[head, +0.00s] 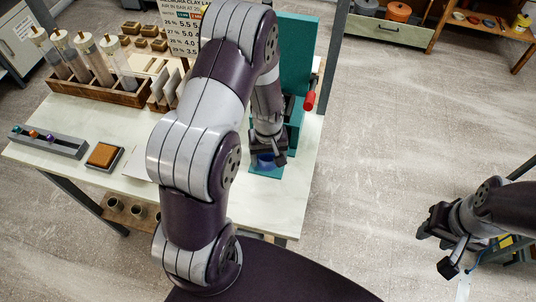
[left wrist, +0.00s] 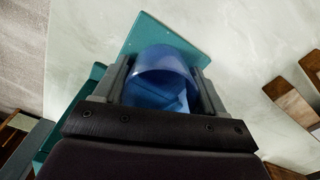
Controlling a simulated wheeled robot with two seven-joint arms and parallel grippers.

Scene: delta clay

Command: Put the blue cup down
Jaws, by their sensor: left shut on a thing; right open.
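The blue cup (head: 265,160) is between the fingers of my left gripper (head: 267,157), at the teal base of the press-like stand (head: 297,60). In the left wrist view the translucent blue cup (left wrist: 163,78) fills the space between the two fingers of my left gripper (left wrist: 167,90), which is shut on it. The teal plate (left wrist: 150,35) shows behind the cup; I cannot tell whether the cup touches it. My right gripper (head: 437,250) is open, off to the right, away from the table. My left arm hides part of the table.
The pale table (head: 290,200) has a clear front right corner. A wooden rack of tubes (head: 100,85), a grey tray (head: 48,140) and a brown block in a dish (head: 103,156) stand at left. A red handle (head: 310,101) sticks out from the stand.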

